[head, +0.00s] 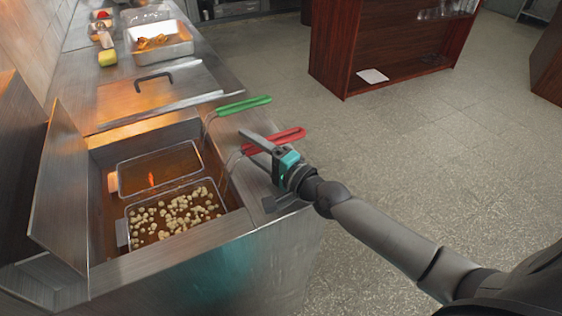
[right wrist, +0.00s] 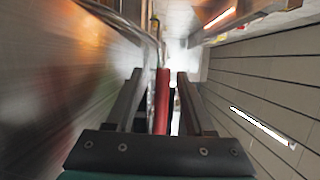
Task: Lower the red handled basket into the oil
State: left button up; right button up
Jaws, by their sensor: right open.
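The red handled basket (head: 160,228) is the nearer of two wire baskets in the fryer well and holds many small pale pieces. Its red handle (head: 287,137) sticks out over the fryer's right edge. My right gripper (head: 258,158) is open beside this handle. In the right wrist view the red handle (right wrist: 162,102) shows between the two spread fingers, nearer the left one, with gaps visible. Brown oil (head: 158,171) shows in the far basket's area; whether the near basket's food sits in oil I cannot tell. My left gripper is not in view.
A green handle (head: 243,105) lies close beyond the red one. A raised metal lid (head: 68,185) stands at the fryer's left. A closed cover (head: 150,95) and a food tray (head: 160,48) are farther back. Open floor is to the right.

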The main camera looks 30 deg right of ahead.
jog(key=v, duration=1.4)
